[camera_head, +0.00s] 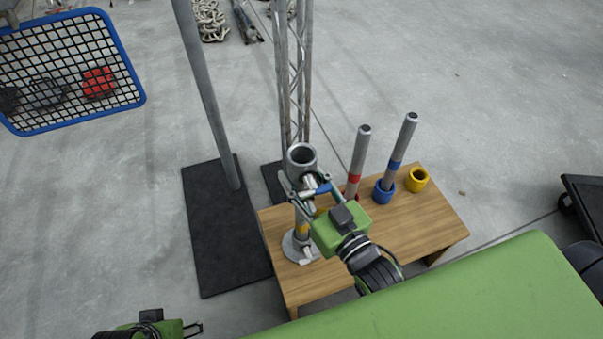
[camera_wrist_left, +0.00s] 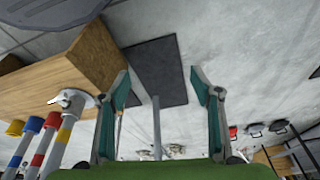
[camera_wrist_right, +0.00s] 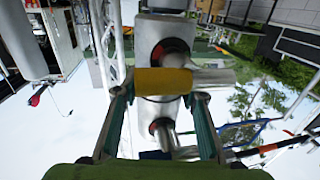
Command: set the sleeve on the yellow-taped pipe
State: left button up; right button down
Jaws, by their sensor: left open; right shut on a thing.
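The silver sleeve (camera_head: 301,157) is a wide tube, mouth up, in line with the yellow-taped pipe (camera_head: 302,230). That pipe stands in a round grey base on the table; it also shows in the left wrist view (camera_wrist_left: 65,133). My right gripper (camera_head: 312,192) is shut on the sleeve. In the right wrist view, a yellow bar (camera_wrist_right: 163,82) lies between the fingertips, in front of the sleeve's grey body (camera_wrist_right: 165,30). The pipe's top is hidden; I cannot tell whether the sleeve is around it. My left gripper (camera_head: 198,329) is open and empty, low at the left.
On the wooden table (camera_head: 425,215) stand a red-taped pipe (camera_head: 358,158) and a blue-taped pipe (camera_head: 402,145), close on the right. A yellow collar (camera_head: 417,179) stands at the table's far right. A grey pole (camera_head: 208,95) and a lattice truss (camera_head: 292,75) rise behind.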

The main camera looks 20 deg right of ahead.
aim_at(301, 187)
pick_arm(q)
jog(key=shift+s+a+r, duration=0.1)
jog(key=shift+s+r, duration=0.2)
jog(key=shift+r, duration=0.05)
pick_arm(e)
jog(key=shift+f, duration=0.25)
pick_arm(q)
jog(key=shift+r+b, duration=0.3)
jog(key=shift+r, duration=0.45)
pick_arm(e)
jog(key=shift+f, duration=0.4)
pick_arm(q)
jog(key=shift+r, duration=0.15)
jog(key=shift+f, duration=0.2)
pick_arm(e)
jog(key=shift+f, duration=0.2)
jog(key=shift+f+b, duration=0.7)
jog(key=shift+f, duration=0.4)
pick_arm(q)
jog(key=shift+w+d+f+t+b, duration=0.1)
jog(key=shift+w+d+t+b, duration=0.2)
jog(key=shift+w, duration=0.35)
jog(key=shift+w+d+f+t+b, duration=0.15)
jog(key=shift+w+t, duration=0.3)
jog(key=shift+w, duration=0.25)
jog(key=shift+w+d+t+b, duration=0.15)
jog(key=shift+w+t+b, duration=0.15)
jog(key=shift+w, duration=0.35)
pick_arm(e)
jog(key=shift+f, duration=1.3)
